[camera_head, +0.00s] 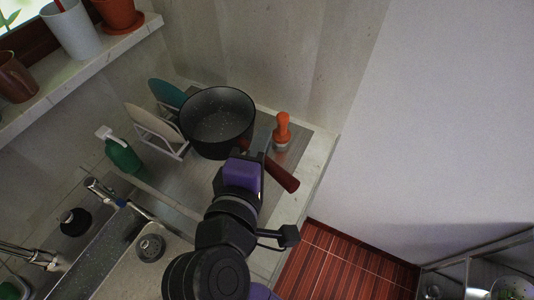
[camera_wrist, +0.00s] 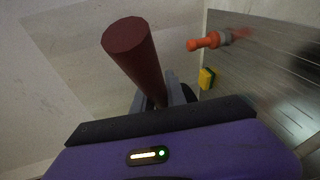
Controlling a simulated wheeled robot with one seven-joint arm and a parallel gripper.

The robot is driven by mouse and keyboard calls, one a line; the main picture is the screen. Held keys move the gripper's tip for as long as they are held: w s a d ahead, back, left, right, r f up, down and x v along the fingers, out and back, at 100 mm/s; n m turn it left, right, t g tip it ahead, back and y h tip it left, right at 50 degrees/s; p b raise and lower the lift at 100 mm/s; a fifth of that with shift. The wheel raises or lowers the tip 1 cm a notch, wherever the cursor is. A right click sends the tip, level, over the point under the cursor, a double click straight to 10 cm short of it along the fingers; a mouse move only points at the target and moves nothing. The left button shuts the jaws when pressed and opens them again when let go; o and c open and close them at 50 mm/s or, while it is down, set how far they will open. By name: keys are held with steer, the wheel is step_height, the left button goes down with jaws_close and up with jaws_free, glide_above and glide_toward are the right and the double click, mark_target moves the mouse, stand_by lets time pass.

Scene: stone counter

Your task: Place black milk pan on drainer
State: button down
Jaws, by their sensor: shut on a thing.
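The black milk pan (camera_head: 217,124) is upright, with its open top facing up, over the back of the metal drainer (camera_head: 190,185). I cannot tell whether its base touches the drainer. Its dark red handle (camera_head: 282,174) points toward the lower right. My gripper (camera_head: 256,158) is shut on the handle beside the pan. In the wrist view the handle (camera_wrist: 132,52) sticks up between the gripper's fingers (camera_wrist: 163,98); the pan's body is hidden there. The drainer's ribbed surface (camera_wrist: 275,75) shows at the right of the wrist view.
Plates in a white rack (camera_head: 155,128) stand close left of the pan. An orange-handled brush (camera_head: 282,130) stands at its right. A yellow sponge (camera_wrist: 206,78) shows in the wrist view. A green bottle (camera_head: 122,155) and the sink (camera_head: 115,240) lie left. Pots line the sill above.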

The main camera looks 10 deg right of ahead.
steer(key=f, duration=2)
steer(key=shift+d, duration=0.2)
steer(key=shift+f, duration=0.15)
steer(key=c, duration=1.3)
jaws_free()
steer(key=shift+c, duration=0.2)
steer(key=shift+s, duration=0.1)
steer(key=b+v, duration=0.1)
steer(key=v, duration=1.1)
